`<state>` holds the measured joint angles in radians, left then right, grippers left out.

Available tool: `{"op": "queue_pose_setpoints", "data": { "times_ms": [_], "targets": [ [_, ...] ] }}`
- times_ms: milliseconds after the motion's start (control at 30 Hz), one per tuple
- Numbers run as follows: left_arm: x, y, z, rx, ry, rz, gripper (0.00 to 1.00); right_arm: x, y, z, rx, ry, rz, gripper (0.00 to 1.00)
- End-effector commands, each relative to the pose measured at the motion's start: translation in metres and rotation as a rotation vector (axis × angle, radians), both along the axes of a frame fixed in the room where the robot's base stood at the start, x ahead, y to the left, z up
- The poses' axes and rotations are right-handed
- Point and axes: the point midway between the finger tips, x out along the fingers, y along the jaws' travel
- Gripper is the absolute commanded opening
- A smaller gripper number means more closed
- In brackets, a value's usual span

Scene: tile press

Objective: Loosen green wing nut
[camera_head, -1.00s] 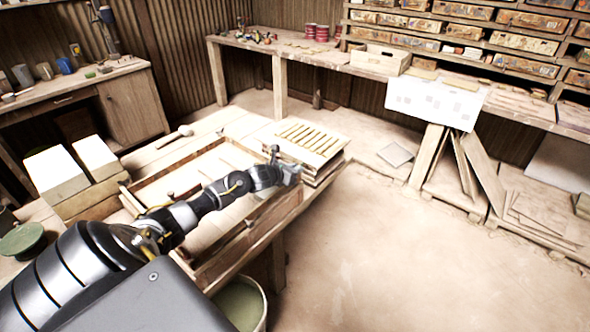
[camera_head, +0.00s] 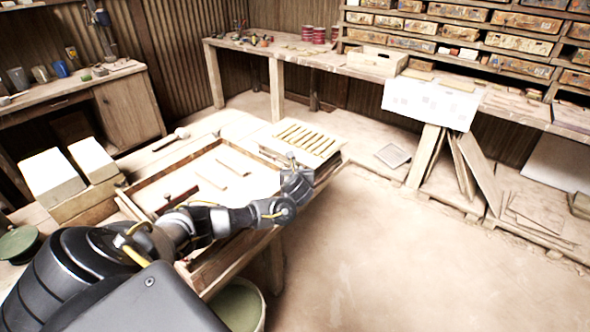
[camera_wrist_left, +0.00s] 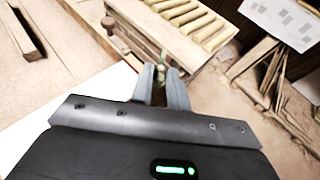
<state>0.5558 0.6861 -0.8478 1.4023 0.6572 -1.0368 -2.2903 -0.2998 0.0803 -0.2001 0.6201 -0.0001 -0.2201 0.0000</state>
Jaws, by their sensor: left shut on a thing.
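The wooden press frame (camera_head: 140,203) lies on the bench, with slim wooden strips on its pale bed. My left gripper (camera_head: 292,160) is at the frame's right side, close to the slatted stack. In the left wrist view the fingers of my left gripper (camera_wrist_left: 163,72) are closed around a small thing. A bit of green (camera_wrist_left: 163,56) shows at their tips, which looks like the green wing nut; most of it is hidden between the fingers. A dark reddish knob (camera_wrist_left: 108,22) stands on the frame further left. My right gripper is not in view.
A stack of boards with yellowish slats (camera_head: 310,138) sits just beyond the gripper. Two pale blocks (camera_head: 50,173) stand left of the frame and a mallet (camera_head: 182,132) lies behind it. A bucket (camera_head: 240,303) stands below the bench.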

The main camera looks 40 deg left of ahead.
Motion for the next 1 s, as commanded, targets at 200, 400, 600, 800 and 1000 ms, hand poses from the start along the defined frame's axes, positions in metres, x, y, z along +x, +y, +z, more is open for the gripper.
{"op": "queue_pose_setpoints", "data": {
  "times_ms": [200,400,600,800,1000],
  "targets": [
    [0.005,-0.005,0.012,0.002,0.002,0.209,0.0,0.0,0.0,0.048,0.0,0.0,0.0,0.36],
    [0.009,-0.008,0.006,0.001,-0.002,0.399,0.0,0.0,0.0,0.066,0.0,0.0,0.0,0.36],
    [0.014,-0.01,-0.002,-0.002,-0.004,0.579,0.0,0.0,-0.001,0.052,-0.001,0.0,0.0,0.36],
    [0.018,-0.009,-0.005,-0.002,-0.006,0.728,0.0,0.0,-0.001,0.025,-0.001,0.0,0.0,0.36],
    [0.02,-0.01,-0.004,-0.002,-0.004,0.833,0.0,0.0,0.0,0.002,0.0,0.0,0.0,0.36]
  ]
}}
